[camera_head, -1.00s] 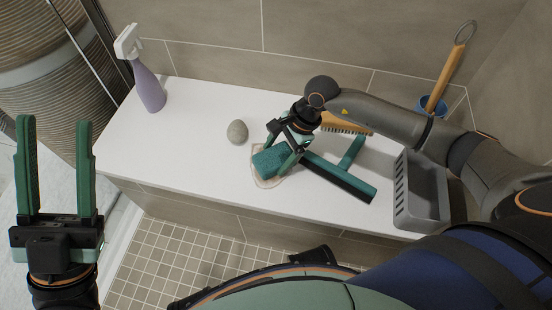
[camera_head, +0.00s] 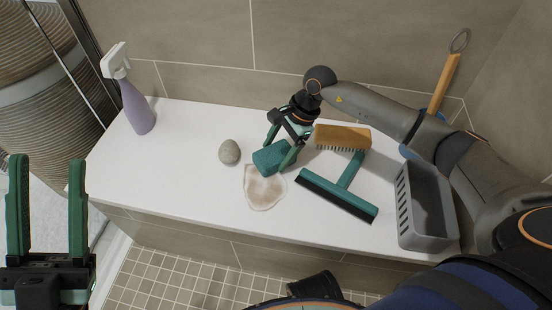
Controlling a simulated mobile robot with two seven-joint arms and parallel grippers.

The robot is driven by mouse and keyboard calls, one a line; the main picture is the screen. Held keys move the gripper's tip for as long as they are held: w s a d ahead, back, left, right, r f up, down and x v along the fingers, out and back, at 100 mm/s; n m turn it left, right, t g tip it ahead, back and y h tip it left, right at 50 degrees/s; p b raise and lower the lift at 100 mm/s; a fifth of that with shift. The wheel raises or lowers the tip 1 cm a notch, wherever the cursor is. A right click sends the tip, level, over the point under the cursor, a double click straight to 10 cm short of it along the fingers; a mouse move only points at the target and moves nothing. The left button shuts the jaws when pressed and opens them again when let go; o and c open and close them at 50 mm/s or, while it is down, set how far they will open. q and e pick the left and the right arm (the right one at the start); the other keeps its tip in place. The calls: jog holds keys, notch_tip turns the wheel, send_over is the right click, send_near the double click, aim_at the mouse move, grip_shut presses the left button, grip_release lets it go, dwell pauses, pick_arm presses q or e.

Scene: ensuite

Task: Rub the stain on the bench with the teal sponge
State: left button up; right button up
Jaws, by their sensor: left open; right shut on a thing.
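The teal sponge (camera_head: 270,157) is held in my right gripper (camera_head: 281,148), which is shut on it over the white bench (camera_head: 190,180). The sponge is at the back edge of the stain (camera_head: 264,190), a pale brownish patch near the bench's front edge. Most of the stain is uncovered. I cannot tell whether the sponge touches the bench. My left gripper (camera_head: 46,210) is open and empty at the far left, away from the bench top.
A grey stone (camera_head: 229,152) lies left of the sponge. A purple spray bottle (camera_head: 136,106) stands at the bench's left end. A squeegee (camera_head: 337,193), a wooden brush (camera_head: 343,137) and a grey basket (camera_head: 426,210) are to the right. A long-handled tool (camera_head: 446,80) stands behind.

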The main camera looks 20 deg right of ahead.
aim_at(266, 164)
jog(key=shift+w+a+b, duration=0.4)
jog(key=shift+w+a, duration=0.2)
jog(key=shift+a, duration=0.25)
jog(key=shift+s+a+p, duration=0.4)
jog(key=shift+s+p, duration=0.15)
jog(key=shift+s, duration=0.1)
jog(key=shift+s+a+f+p, duration=0.1)
jog(key=shift+s+a+p, duration=0.4)
jog(key=shift+s, duration=0.4)
jog(key=shift+s+a+p, duration=0.3)
jog(key=shift+s+a, duration=0.15)
jog(key=shift+s, duration=0.2)
jog(key=shift+s+a+p, duration=0.25)
jog(key=shift+s+a, duration=0.2)
jog(key=shift+s, duration=0.15)
jog(key=shift+s+a+p, duration=0.45)
jog(key=shift+s+a, duration=0.35)
jog(key=shift+s, duration=0.35)
jog(key=shift+s+a+f, duration=0.1)
jog(key=shift+s+a, duration=0.35)
jog(key=shift+s, duration=0.3)
jog(key=shift+s+a+p, duration=0.3)
jog(key=shift+s+a, duration=0.25)
jog(key=shift+s, duration=0.2)
jog(key=shift+s+a+p, duration=0.3)
jog(key=shift+s+a, duration=0.2)
jog(key=shift+s, duration=0.2)
